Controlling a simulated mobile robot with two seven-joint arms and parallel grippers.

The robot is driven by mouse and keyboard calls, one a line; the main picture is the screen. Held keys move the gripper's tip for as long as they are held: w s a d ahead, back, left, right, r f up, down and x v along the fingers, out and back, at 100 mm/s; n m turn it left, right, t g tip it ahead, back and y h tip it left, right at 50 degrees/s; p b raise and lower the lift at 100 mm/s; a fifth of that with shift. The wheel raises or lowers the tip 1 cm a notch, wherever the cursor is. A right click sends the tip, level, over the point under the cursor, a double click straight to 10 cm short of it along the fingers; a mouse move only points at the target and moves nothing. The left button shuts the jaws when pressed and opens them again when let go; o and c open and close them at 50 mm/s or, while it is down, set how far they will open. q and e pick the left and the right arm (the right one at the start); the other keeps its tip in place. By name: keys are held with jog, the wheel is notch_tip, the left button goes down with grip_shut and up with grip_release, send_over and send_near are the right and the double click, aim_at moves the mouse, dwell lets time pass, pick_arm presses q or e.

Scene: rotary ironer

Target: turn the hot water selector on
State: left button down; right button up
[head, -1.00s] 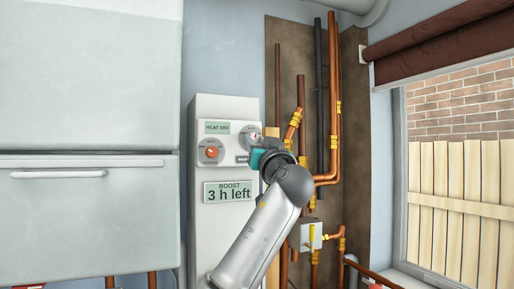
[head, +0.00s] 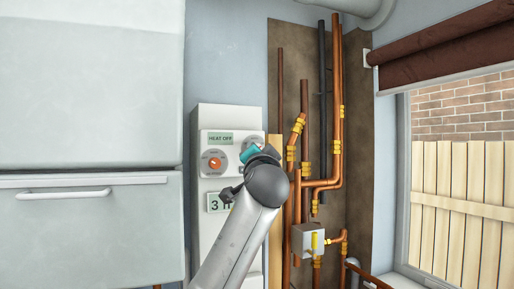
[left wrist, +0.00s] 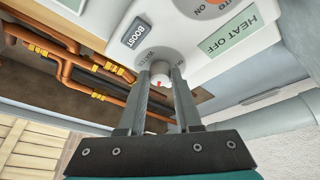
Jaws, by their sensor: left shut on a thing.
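The hot water selector is a small pale knob with a red mark (left wrist: 161,80), on a white control box (head: 228,114). In the left wrist view the two fingers of my left gripper (left wrist: 160,76) are closed on either side of this knob. In the head view my left gripper's teal part shows at the right side of the box; its fingertips and most of the knob are hidden there. An orange dial (head: 213,163) sits left of it, under a green "HEAT OFF" display (head: 219,138). My right gripper is in neither view.
A lower display (head: 216,202) reads "3 h", its rest hidden by my arm. A BOOST button (left wrist: 135,32) is near the knob. Copper pipes (head: 335,100) run close to the right. A white cabinet (head: 90,230) stands left.

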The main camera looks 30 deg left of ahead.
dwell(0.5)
pick_arm(q)
jog(key=c, duration=0.6)
grip_release()
jog(key=shift+s, duration=0.1)
jog(key=b+v, duration=0.5)
jog(key=v, duration=1)
jog(key=shift+b, duration=0.35)
jog(key=shift+s+f, duration=0.1)
jog(key=shift+f, duration=0.05)
